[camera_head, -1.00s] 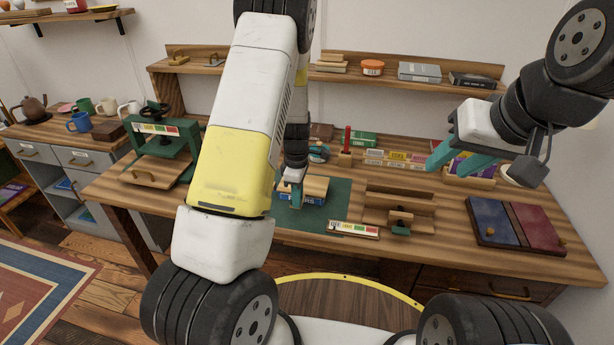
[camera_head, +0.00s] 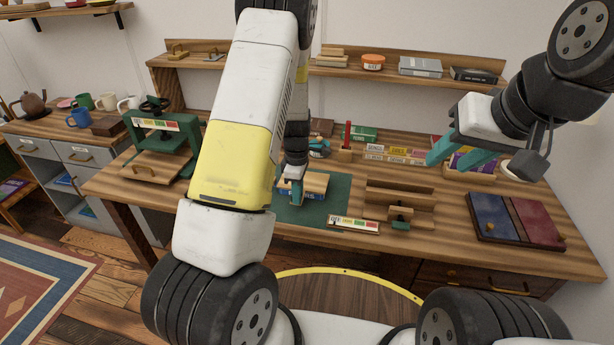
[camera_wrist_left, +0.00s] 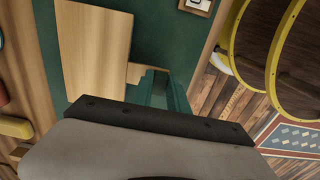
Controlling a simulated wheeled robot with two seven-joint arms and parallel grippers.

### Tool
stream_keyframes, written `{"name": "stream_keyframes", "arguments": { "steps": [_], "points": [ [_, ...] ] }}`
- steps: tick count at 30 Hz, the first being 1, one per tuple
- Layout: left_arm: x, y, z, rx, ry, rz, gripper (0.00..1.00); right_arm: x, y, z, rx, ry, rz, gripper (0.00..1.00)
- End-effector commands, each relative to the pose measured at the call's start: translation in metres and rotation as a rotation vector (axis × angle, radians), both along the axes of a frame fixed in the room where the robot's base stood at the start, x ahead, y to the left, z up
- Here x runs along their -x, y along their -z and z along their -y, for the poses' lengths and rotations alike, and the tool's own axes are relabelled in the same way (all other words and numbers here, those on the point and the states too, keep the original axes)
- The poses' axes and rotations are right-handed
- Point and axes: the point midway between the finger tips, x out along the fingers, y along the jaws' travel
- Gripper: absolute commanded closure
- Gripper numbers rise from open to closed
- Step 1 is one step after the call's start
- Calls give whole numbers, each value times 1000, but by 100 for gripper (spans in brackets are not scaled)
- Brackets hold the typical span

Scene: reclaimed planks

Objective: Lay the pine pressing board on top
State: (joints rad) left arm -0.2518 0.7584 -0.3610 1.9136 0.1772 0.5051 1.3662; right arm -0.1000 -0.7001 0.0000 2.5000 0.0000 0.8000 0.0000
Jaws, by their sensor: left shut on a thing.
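The pine pressing board (camera_head: 316,183) is a pale wooden slab over a blue book (camera_head: 312,196) on the green mat (camera_head: 330,204). It lies flat or nearly so; whether it fully rests on the book is hard to tell. My left gripper (camera_head: 294,190) is shut on the board's near left edge, pointing down. In the left wrist view the board (camera_wrist_left: 92,50) fills the upper left, with the teal fingers (camera_wrist_left: 165,92) at its edge. The book is hidden there beneath the board. My right gripper (camera_head: 458,156) is open and empty, raised over the right of the bench.
A green press (camera_head: 160,140) stands at the left of the bench. A labelled strip (camera_head: 353,225) lies at the mat's front edge. A wooden stand (camera_head: 398,196) and a blue-and-red board (camera_head: 515,220) are to the right. A red-topped holder (camera_head: 346,150) stands behind.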

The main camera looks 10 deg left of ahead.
Motion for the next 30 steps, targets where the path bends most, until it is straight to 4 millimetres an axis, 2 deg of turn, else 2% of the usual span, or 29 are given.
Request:
{"name": "stream_keyframes", "arguments": {
  "steps": [3, 4, 7, 8, 16, 19, 30],
  "points": [
    [0, 2, 0, 0, 0, 0, 100, 0, 0, 0, 0, 0, 0, 60],
    [0, 2, 0, 0, 0, 1, 77, 0, 0, 0, 0, 0, 0, 60],
    [0, 2, 0, 0, 0, 1, 57, 0, 0, 0, 0, 0, 0, 60],
    [0, 2, 0, 0, 0, 0, 55, 0, 0, 0, 0, 0, 0, 60],
    [0, 1, 0, 0, 0, 0, 55, 0, 0, 0, 0, 0, 0, 60],
    [0, -5, 0, 0, 1, 1, 55, 0, 0, 0, 0, 0, 0, 60],
    [-1, -63, 0, 0, 2, 4, 55, 0, 0, 0, 0, 0, 0, 60]
  ]
}}
